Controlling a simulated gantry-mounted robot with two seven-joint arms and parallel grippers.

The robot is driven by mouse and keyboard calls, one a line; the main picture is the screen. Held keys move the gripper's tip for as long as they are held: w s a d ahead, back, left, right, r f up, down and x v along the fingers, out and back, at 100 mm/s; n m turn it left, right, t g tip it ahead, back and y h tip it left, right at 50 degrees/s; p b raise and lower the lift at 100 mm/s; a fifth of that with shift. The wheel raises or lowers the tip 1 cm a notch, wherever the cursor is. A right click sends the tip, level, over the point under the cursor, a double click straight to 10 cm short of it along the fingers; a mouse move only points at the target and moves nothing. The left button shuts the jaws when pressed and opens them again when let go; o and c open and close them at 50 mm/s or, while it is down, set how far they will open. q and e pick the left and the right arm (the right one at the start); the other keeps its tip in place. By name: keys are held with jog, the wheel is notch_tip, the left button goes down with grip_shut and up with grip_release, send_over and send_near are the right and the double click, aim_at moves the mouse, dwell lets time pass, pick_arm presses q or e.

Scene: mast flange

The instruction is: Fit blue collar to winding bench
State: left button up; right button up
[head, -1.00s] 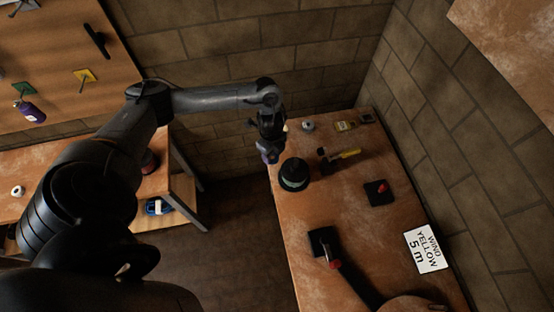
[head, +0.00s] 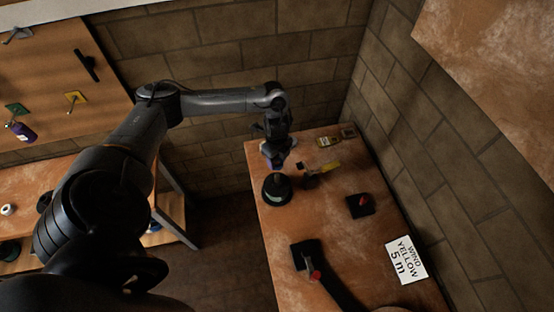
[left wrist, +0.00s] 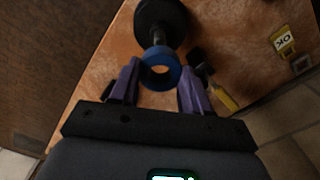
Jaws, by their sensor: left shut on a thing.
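My left gripper (head: 277,160) is over the winding bench (head: 330,225), just behind a black round stand with a teal band (head: 277,189) in the head view. In the left wrist view its purple fingers (left wrist: 160,82) are shut on the blue collar (left wrist: 160,69), a ring whose open hole faces the camera. A dark disc with a short post (left wrist: 155,22) lies just beyond the collar there. The post's end lies close to the collar, and I cannot tell whether they touch. My right gripper is not in view.
A yellow-handled tool (head: 320,170) lies right of the gripper. A black block with a red knob (head: 360,204), another black block with a red-tipped handle (head: 306,258), and a "WIND YELLOW 5 m" sign (head: 405,260) are farther forward. Brick walls bound the bench behind and right.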

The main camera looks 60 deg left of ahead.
pick_arm(q)
jog(key=shift+r, duration=0.1)
jog(key=b, duration=0.3)
send_over(277, 175)
jog(key=shift+f, duration=3)
jog(key=shift+w+p, duration=0.1)
jog(key=shift+p, duration=0.65)
jog(key=shift+f+b, duration=0.45)
jog(key=shift+f, duration=0.15)
jog(key=shift+f+b, duration=0.7)
jog(key=shift+f, duration=0.35)
jog(key=shift+f+b, duration=0.8)
jog(key=shift+f, duration=0.4)
jog(key=o, duration=1.1)
jog(key=shift+r, duration=0.15)
